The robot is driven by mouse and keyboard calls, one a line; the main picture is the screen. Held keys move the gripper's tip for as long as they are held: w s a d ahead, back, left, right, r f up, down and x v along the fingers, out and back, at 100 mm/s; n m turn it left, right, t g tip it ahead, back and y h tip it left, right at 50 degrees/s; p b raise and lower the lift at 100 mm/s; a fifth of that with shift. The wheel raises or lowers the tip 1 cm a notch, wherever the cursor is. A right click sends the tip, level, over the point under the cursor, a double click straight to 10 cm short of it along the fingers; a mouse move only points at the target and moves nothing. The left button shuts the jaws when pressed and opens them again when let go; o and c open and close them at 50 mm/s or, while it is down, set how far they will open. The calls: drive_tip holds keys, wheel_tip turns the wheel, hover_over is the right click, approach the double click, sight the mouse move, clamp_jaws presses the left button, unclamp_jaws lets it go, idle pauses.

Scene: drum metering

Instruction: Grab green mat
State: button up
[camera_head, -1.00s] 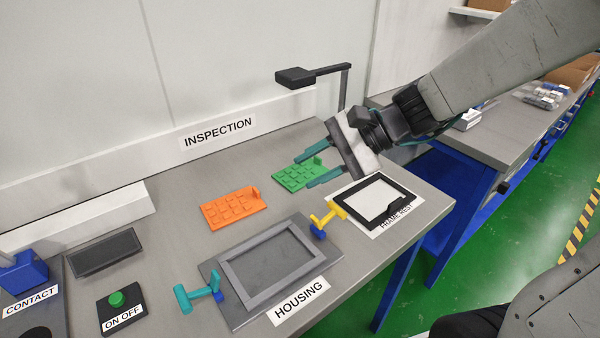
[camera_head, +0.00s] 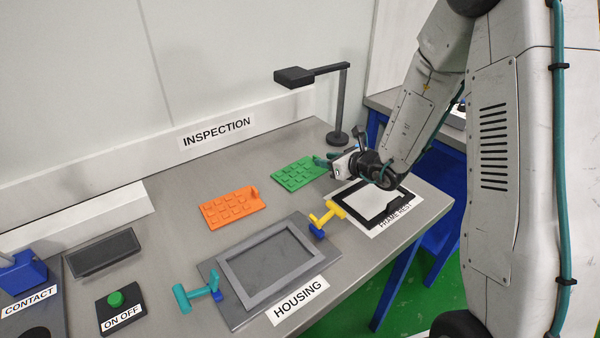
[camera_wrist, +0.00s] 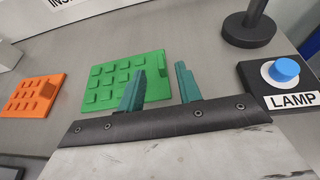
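The green mat (camera_head: 297,173), a flat pad with raised blocks and a small upright tab, lies on the grey bench. It also shows in the wrist view (camera_wrist: 112,85), its tab appearing between my two fingers. My gripper (camera_head: 325,162) is at the mat's right end, low over the bench. In the wrist view my gripper (camera_wrist: 160,82) has its teal fingers apart with nothing held. The left finger covers part of the mat. I cannot tell whether the fingers touch the tab.
The orange mat (camera_head: 233,207) lies to the left. The housing frame (camera_head: 228,268), with yellow and teal clamps, is in front. The black frame rest (camera_head: 349,202) is beside my wrist. A dark lamp stand (camera_head: 338,138) rises behind. The wrist view shows a blue lamp button (camera_wrist: 285,69) at right.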

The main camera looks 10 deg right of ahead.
sight(318, 157)
drive_tip(key=x, duration=0.3)
drive_tip(key=shift+w+a, duration=0.1)
drive_tip(key=shift+w, duration=0.2)
clamp_jaws()
